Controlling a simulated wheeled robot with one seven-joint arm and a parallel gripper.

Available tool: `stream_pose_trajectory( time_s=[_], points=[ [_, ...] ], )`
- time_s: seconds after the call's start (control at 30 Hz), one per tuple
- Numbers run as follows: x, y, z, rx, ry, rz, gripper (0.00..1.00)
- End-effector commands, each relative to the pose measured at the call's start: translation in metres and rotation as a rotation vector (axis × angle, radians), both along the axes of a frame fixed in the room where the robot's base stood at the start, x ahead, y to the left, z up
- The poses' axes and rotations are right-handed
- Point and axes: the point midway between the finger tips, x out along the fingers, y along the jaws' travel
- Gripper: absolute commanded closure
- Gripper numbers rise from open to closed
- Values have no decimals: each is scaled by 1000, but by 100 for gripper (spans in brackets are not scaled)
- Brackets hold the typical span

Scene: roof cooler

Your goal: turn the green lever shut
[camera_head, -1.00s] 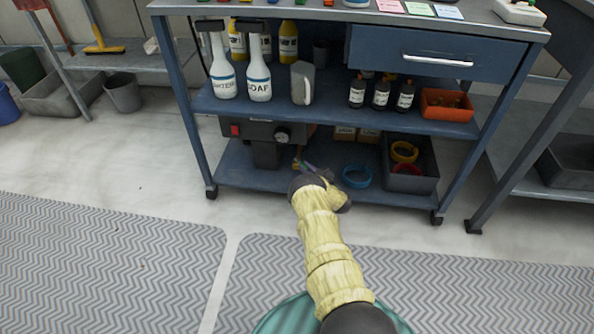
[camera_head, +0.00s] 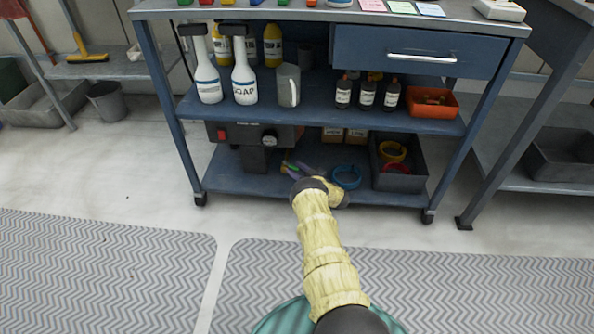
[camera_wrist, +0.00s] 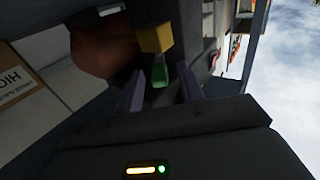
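The green lever (camera_wrist: 159,74) shows in the wrist view below a yellow block (camera_wrist: 156,38). It sits between the two dark purple fingers of my gripper (camera_wrist: 160,88), which are apart. I cannot tell whether either finger touches it. In the head view my gripper (camera_head: 291,168) is low under the cart's middle shelf, just right of the dark machine's lower part. The lever is too small and too covered there to make out clearly. The dark machine (camera_head: 228,134) has a red switch and a round dial.
Above is the cart's middle shelf (camera_head: 440,124) with bottles and an orange bin (camera_head: 432,103). To the right of my gripper lie a blue ring (camera_head: 347,177) and a dark bin (camera_head: 402,182). Boxes (camera_head: 356,135) stand behind. Floor in front is clear.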

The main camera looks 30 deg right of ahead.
Motion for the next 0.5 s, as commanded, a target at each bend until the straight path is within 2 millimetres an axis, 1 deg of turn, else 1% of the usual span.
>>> stream_pose_trajectory(
  time_s=[0.27, 0.37, 0.5],
  points=[
    [-3, -1, 1, 0, 0, -1, 62],
    [-11, -5, 3, 0, 2, -2, 62],
    [-31, -11, 5, 1, 3, -3, 62]
  ],
)
